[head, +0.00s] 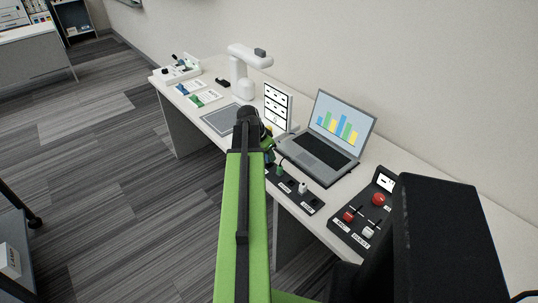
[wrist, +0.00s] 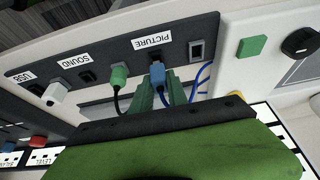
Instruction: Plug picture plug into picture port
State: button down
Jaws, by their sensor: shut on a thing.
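In the wrist view, upside down, a dark port panel (wrist: 105,55) carries the labels USB, SOUND and PICTURE. My gripper (wrist: 160,95) has its green fingers around a blue plug (wrist: 158,74) with a blue cable. The blue plug's tip is at the dark port by the PICTURE label (wrist: 152,40); I cannot tell how deep it sits. A green plug (wrist: 118,75) and a white plug (wrist: 55,94) stand at the panel beside it.
An open laptop (head: 340,125) stands behind the panel. A control box with red and white knobs (head: 362,218) is to the right. A white sign (head: 277,105), a grey mat (head: 222,121) and a white lamp-like stand (head: 240,75) are farther along the desk.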

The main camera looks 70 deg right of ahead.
jog(key=shift+f+b, duration=0.8)
jog(key=shift+f, duration=0.1)
jog(key=c, duration=1.2)
grip_release()
jog(key=shift+r, duration=0.1)
jog(key=p+v, duration=1.6)
jog(key=v, duration=0.1)
jog(key=shift+r, duration=0.2)
jog(key=shift+s, duration=0.1)
